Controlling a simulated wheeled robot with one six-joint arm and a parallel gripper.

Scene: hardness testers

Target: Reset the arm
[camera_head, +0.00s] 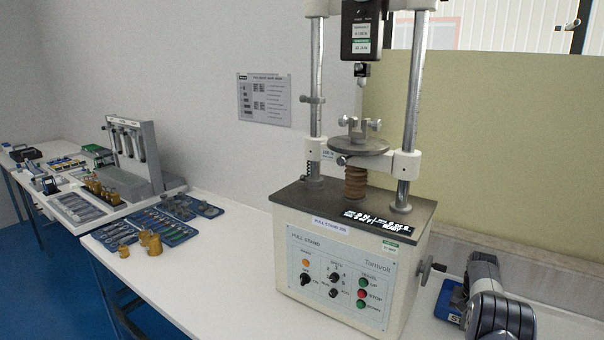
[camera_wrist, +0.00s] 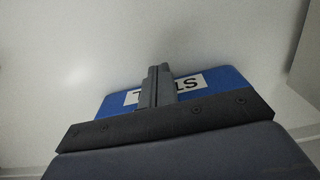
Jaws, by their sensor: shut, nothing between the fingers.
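My gripper (camera_wrist: 158,72) shows in the wrist view with its two dark fingers together and nothing between them. Beyond the fingers is a blue panel or tray (camera_wrist: 222,80) with a white label, its lettering partly hidden by the fingers. I cannot tell whether the fingers touch it. In the head view my arm is folded at the lower right, beside the pull stand (camera_head: 345,265). A blue tray (camera_head: 447,300) shows just left of my arm. My fingertips are not visible in the head view.
The pull stand has two upright columns and a side crank (camera_head: 424,270) close to my arm. Blue tool trays (camera_head: 150,228), brass weights (camera_head: 150,241) and a grey rack (camera_head: 140,160) stand on the white bench (camera_head: 215,265) to the left. Bare bench lies between them.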

